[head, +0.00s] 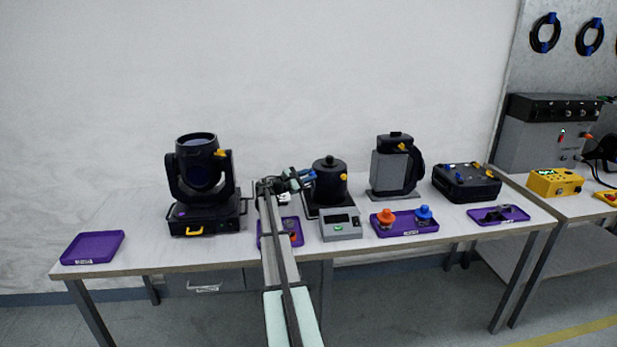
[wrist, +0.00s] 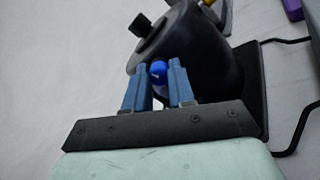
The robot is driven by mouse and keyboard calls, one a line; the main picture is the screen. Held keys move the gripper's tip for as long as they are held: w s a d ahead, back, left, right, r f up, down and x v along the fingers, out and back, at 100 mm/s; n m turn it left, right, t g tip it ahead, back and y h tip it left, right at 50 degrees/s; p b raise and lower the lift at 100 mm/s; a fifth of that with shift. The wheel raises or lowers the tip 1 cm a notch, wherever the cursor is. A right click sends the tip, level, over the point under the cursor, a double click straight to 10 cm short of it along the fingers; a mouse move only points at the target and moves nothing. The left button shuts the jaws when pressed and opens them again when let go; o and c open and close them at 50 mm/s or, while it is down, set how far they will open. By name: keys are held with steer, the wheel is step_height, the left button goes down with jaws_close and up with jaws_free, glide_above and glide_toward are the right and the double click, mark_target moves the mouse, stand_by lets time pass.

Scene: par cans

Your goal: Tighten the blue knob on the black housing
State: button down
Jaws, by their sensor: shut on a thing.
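The black housing (head: 330,181) is a round black can with a small cap on top, standing on a dark base in the middle of the bench. In the wrist view the housing (wrist: 207,60) fills the upper middle. The blue knob (wrist: 158,69) sits on its side, between the blue fingertips of my gripper (wrist: 160,78). My gripper is shut on the knob, with a finger on each side. In the head view my gripper (head: 306,176) reaches the left side of the housing, and the knob cannot be made out apart from the blue fingers.
A grey meter box (head: 341,224) stands in front of the housing. A purple tray (head: 404,232) holds an orange knob (head: 386,217) and another blue knob (head: 424,214). A moving-head lamp (head: 203,183) stands left, a grey-black unit (head: 394,168) right. An empty purple tray (head: 92,247) lies far left.

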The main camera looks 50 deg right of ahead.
stand_by(0.5)
steer(key=c, duration=0.9)
jaws_free()
steer(key=shift+c, duration=0.2)
steer(key=shift+a, duration=0.15)
steer(key=v, duration=1.3)
steer(key=shift+w+a, duration=0.15)
steer(key=shift+a, duration=0.15)
